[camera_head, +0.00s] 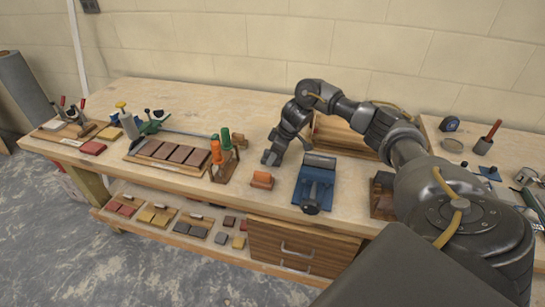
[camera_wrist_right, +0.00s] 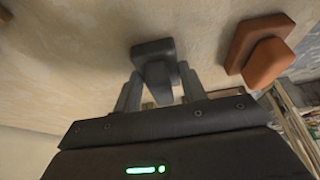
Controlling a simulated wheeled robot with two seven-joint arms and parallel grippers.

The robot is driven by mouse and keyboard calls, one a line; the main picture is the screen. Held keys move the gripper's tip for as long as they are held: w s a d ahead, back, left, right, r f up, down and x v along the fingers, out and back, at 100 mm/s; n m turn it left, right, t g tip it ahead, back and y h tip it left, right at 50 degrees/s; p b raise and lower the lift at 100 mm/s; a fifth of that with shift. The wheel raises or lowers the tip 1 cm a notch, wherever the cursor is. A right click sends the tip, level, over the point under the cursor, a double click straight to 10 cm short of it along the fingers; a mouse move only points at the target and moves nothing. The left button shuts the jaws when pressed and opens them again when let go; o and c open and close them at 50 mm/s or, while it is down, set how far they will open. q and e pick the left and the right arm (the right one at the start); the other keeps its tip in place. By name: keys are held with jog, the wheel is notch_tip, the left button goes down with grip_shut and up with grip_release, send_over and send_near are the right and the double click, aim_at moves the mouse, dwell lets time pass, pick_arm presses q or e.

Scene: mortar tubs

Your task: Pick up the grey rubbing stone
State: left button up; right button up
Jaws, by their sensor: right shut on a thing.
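The grey rubbing stone (camera_wrist_right: 154,60) shows in the wrist view as a dark grey block with a narrower grip part, between the fingers of my right gripper (camera_wrist_right: 157,92). The right gripper is shut on that grip part. In the head view my right gripper (camera_head: 272,155) points down at the workbench, behind and a little right of the orange stone. There the grey stone is small and hard to tell from the dark fingers. I cannot tell whether it still touches the bench top. My left gripper is not in view.
An orange rubbing stone (camera_head: 262,180) lies close by; it also shows in the wrist view (camera_wrist_right: 262,50). A blue vise (camera_head: 315,184) stands to the right. Green- and orange-handled tools (camera_head: 221,152) in a wooden holder stand left. Bare workbench (camera_head: 205,100) lies behind.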

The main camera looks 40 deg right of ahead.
jog(key=shift+r, duration=0.1)
jog(key=shift+w+r, duration=0.1)
jog(key=shift+r, duration=0.15)
notch_tip(320, 180, up, 2)
jog(key=shift+r+b, duration=0.1)
jog(key=shift+b, duration=0.4)
jog(key=s+a+r+p, duration=0.2)
jog(key=s+a+r, duration=0.1)
jog(key=s+r, duration=0.7)
jog(key=s, duration=0.3)
jog(key=shift+s+a, duration=0.15)
jog(key=shift+s, duration=0.25)
